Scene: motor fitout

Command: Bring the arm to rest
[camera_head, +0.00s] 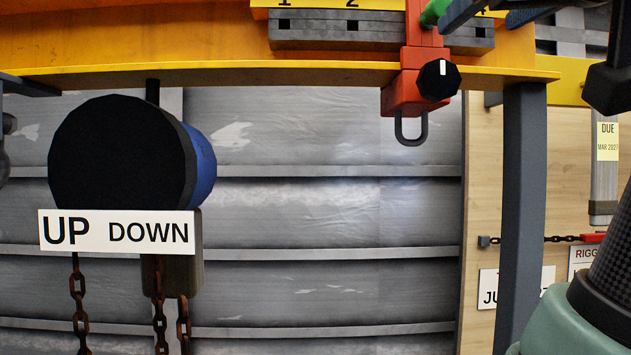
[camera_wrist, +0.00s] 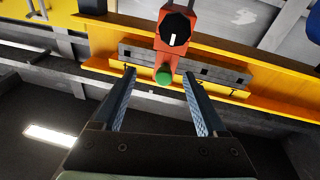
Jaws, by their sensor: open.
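My gripper (camera_wrist: 159,73) is open in the wrist view, its two dark fingers spread with nothing held between them. A green knob (camera_wrist: 163,76) on a red trolley block (camera_wrist: 167,58) shows between and beyond the fingertips; whether a fingertip touches it cannot be told. In the head view, the red block (camera_head: 402,92) sits on the yellow beam (camera_head: 220,74), with a black dial (camera_head: 438,80) and a loop below. The green knob (camera_head: 434,13) is at the top edge, close to dark parts of my arm's end. My forearm fills the lower right.
A grey numbered rail (camera_head: 340,30) runs along the beam. A blue and black hoist (camera_head: 125,155) with an UP/DOWN sign (camera_head: 115,232) and chains hangs at the left. A grey post (camera_head: 523,200) stands at the right, before a wooden board (camera_head: 487,240) with signs. Grey slatted wall lies behind.

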